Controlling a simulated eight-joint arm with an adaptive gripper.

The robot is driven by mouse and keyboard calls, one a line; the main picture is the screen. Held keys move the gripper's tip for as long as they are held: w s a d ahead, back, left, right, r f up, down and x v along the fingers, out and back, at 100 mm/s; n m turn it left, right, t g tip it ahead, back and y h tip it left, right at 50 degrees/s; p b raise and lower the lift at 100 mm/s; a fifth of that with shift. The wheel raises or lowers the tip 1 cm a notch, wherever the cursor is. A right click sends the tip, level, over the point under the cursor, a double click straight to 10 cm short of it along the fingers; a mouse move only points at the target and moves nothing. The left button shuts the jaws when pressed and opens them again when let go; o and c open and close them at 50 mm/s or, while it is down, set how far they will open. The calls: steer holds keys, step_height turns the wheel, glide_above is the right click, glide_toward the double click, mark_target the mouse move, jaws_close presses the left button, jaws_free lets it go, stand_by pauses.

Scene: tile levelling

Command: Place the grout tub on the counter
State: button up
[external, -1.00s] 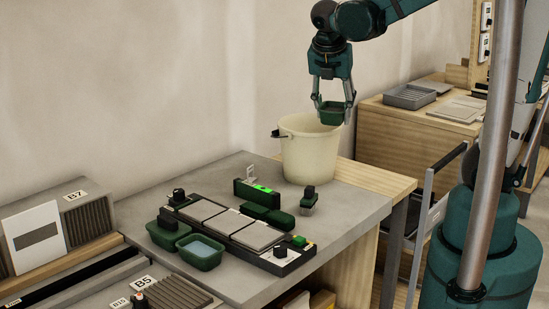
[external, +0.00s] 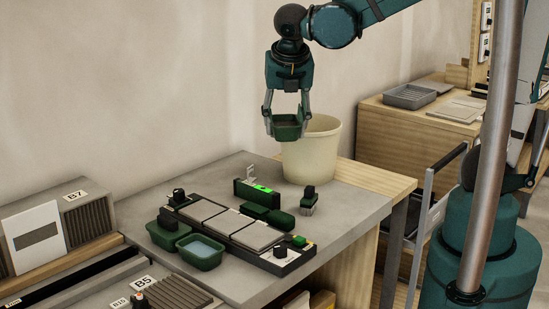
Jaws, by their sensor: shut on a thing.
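The grout tub is a small dark green tub (external: 286,130). My gripper (external: 286,122) is shut on it and holds it in the air, at the left of the cream bucket's rim in the picture. The tub looks about level; its contents are hard to make out. The grey counter (external: 345,222) lies below, with bare surface along its front right and back left.
A cream bucket (external: 312,160) stands at the counter's back. A black tray with tiles (external: 238,232), two green tubs, one with bluish content (external: 202,252), a green-lit level (external: 257,189) and a small dark-handled tool (external: 309,200) occupy the middle.

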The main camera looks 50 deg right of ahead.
steer(key=s+a+n+t+y, duration=0.1)
steer(key=s+a+n, duration=0.1)
steer(key=a, duration=0.7)
steer(key=s+a+n, duration=0.2)
steer(key=a+n, duration=0.1)
steer(key=a, duration=0.6)
steer(key=n+y+b, duration=0.1)
steer(key=n+y, duration=0.1)
steer(key=n, duration=0.2)
glide_above(232, 278)
steer(key=s, duration=0.2)
step_height(232, 278, down, 10)
steer(key=shift+w+f, duration=0.2)
steer(key=shift+f, duration=0.3)
steer(key=shift+f, duration=0.15)
steer(key=shift+f+b, duration=0.65)
steer(key=shift+f, duration=2.15)
steer(key=shift+f+b, duration=0.45)
steer(key=shift+f, duration=1.65)
steer(key=shift+f, duration=0.2)
